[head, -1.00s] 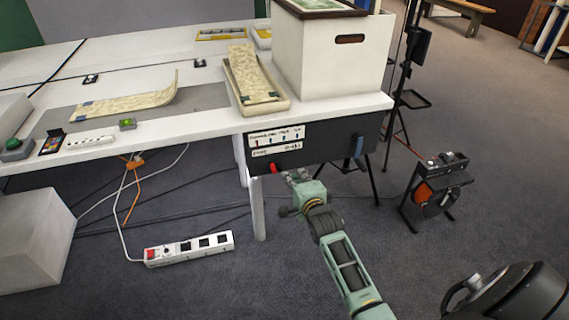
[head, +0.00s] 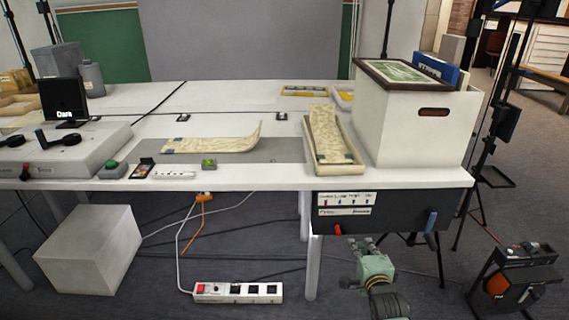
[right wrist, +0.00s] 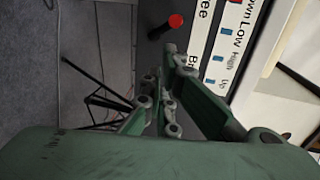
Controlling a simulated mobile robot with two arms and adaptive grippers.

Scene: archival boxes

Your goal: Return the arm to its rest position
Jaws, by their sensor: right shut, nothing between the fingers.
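My right gripper (head: 362,243) is green and grey and sits in front of and below the control panel (head: 372,213) under the table's front right edge. It is shut and empty. In the right wrist view its fingers (right wrist: 168,75) are together, with the red lever (right wrist: 176,20) of the panel just beyond them. In the head view the red lever (head: 338,229) is at the panel's left and a blue lever (head: 431,222) at its right; the gripper appears apart from both. My left gripper is not in view.
The white table (head: 250,184) holds a large box (head: 405,125) with a framed picture on top, a tray (head: 345,160) and a curled strip (head: 215,143). A power strip (head: 238,292), a cable reel (head: 510,285) and a grey block (head: 90,250) are on the floor.

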